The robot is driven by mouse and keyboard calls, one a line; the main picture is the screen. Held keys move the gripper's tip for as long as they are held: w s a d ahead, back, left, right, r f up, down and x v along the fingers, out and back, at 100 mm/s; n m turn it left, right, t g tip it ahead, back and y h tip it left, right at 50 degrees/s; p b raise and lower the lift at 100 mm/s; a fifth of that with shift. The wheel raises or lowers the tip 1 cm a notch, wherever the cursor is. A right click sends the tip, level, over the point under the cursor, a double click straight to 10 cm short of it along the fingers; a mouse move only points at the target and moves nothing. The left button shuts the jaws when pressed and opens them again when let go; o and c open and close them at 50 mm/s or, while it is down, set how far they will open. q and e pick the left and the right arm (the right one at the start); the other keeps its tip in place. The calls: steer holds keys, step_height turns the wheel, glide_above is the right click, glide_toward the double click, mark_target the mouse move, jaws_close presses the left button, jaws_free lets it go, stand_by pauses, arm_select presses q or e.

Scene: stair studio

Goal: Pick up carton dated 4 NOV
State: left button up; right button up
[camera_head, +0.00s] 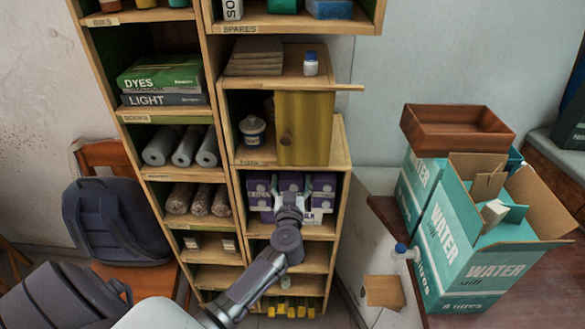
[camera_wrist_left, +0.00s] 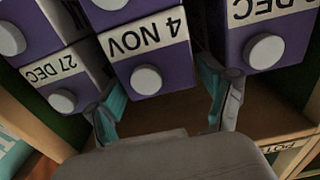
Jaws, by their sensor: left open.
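The carton dated 4 NOV (camera_wrist_left: 172,59) is purple with a white date label and a round white cap. In the left wrist view it appears upside down, in the middle of a group of similar cartons. My left gripper (camera_wrist_left: 162,76) is open, with one teal-lined finger on each side of this carton's lower part. Whether the fingers touch it I cannot tell. In the head view my left gripper (camera_head: 290,204) reaches into the shelf compartment in front of the purple cartons (camera_head: 262,187); their dates are unreadable there. My right gripper is not in view.
A carton dated 27 DEC (camera_wrist_left: 50,70) and another labelled DEC (camera_wrist_left: 272,42) stand close on either side. A shelf board (camera_wrist_left: 262,118) lies below. A wooden door panel (camera_head: 305,128) hangs above. Water boxes (camera_head: 455,240) stand at the right.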

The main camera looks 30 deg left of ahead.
arm_select(q)
steer(key=shift+w+a, duration=0.15)
steer(key=shift+w, duration=0.05)
steer(key=shift+c, duration=1)
steer(key=c, duration=1.3)
steer(key=shift+r, duration=0.15)
jaws_close()
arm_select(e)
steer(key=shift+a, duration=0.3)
arm_select(q)
steer(key=shift+r, duration=0.1)
